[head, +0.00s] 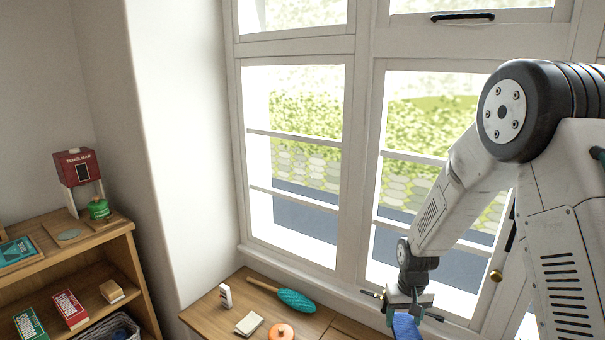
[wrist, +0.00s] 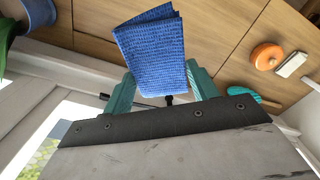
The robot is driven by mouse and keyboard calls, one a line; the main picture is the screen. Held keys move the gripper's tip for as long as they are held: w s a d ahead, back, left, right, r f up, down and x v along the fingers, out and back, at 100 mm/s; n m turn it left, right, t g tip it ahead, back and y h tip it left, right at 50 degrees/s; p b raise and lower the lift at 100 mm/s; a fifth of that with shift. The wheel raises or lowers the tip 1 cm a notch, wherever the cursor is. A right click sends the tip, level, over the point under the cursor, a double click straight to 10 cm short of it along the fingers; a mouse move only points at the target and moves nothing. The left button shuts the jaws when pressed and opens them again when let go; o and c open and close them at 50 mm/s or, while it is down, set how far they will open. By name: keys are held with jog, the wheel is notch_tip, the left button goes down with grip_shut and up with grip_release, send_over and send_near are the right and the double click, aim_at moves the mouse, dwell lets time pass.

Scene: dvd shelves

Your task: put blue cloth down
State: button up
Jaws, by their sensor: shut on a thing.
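A blue cloth (wrist: 152,52), folded and with a woven texture, is held between the two teal fingers of my gripper (wrist: 162,88) in the wrist view. In the head view my gripper (head: 405,312) is at the lower right, in front of the window, and the blue cloth (head: 405,328) hangs below it, cut off by the frame's bottom edge. The wooden surface (wrist: 105,18) shows beyond the cloth in the wrist view. I cannot tell the height of the cloth above it.
On the wooden sill surface (head: 207,318) are a teal brush (head: 296,300), an orange round lidded thing (head: 281,332), a cream block (head: 249,323) and a white small box (head: 225,296). A shelf (head: 130,262) with boxes stands at the left. The window frame (head: 362,150) rises behind.

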dwell(0.8)
jog(key=shift+s+a+f, duration=0.15)
jog(key=shift+s+f, duration=0.05)
jog(key=shift+f, duration=0.15)
jog(key=s+f+m, duration=0.2)
jog(key=s+f, duration=0.4)
jog(key=s, duration=0.1)
jog(key=s+a+f+m, duration=0.1)
jog(key=s+f+m, duration=0.1)
jog(key=s+f, duration=0.5)
jog(key=s+a+f+m, duration=0.1)
jog(key=s+f+m, duration=0.1)
jog(key=s+f, duration=0.5)
jog(key=shift+s+m, duration=0.3)
jog(key=shift+s, duration=0.7)
jog(key=w, duration=0.5)
jog(key=w+f, duration=0.1)
jog(key=w, duration=1)
jog(key=shift+f, duration=1.95)
